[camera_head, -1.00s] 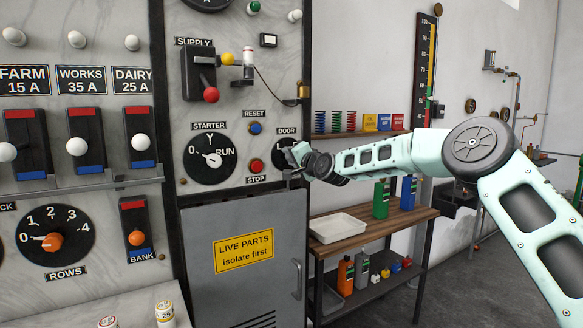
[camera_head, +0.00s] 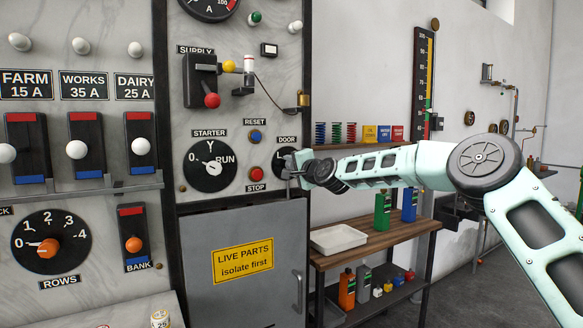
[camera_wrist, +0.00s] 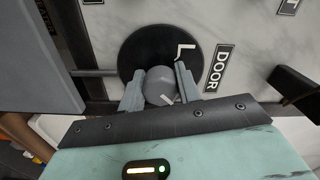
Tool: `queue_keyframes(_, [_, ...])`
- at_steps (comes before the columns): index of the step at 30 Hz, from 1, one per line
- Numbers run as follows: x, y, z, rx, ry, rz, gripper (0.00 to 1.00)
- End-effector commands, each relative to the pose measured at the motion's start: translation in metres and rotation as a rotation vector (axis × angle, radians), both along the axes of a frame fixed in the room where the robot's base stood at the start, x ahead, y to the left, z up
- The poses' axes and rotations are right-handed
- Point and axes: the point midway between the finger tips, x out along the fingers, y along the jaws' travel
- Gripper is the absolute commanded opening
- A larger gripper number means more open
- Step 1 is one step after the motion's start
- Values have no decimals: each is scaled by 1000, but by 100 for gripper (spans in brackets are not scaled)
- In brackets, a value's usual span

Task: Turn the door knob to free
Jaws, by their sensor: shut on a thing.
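The door knob (camera_wrist: 160,86) is a grey knob with a white pointer line on a black round dial (camera_wrist: 148,48), beside the DOOR label (camera_wrist: 218,68). A white letter L shows on the dial near one fingertip; the rest of the lettering is hidden. My gripper (camera_wrist: 159,88) has one finger on each side of the knob and is shut on it. The pointer line slants toward the lower right in the wrist view. In the head view my gripper (camera_head: 296,162) covers most of the dial, just under the DOOR label (camera_head: 286,139).
Below is the grey cabinet door (camera_head: 205,285) with a yellow LIVE PARTS sign and a vertical handle (camera_head: 299,285). The STOP button (camera_head: 256,173) and starter dial (camera_head: 209,163) are left of my gripper. A wooden shelf table (camera_head: 405,232) stands to the right, under my arm.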

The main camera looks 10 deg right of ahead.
Motion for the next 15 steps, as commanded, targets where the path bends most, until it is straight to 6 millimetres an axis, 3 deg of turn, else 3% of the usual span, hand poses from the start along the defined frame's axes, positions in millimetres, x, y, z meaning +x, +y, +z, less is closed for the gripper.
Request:
queue_keyframes(1, [0, -1, -1, 2, 3, -1, 11])
queue_keyframes(2, [0, -1, -1, 2, 3, -1, 42])
queue_keyframes(3, [0, -1, -1, 1, 2, -1, 53])
queue_keyframes(15, [-4, -2, 0, 0, 0, -1, 55])
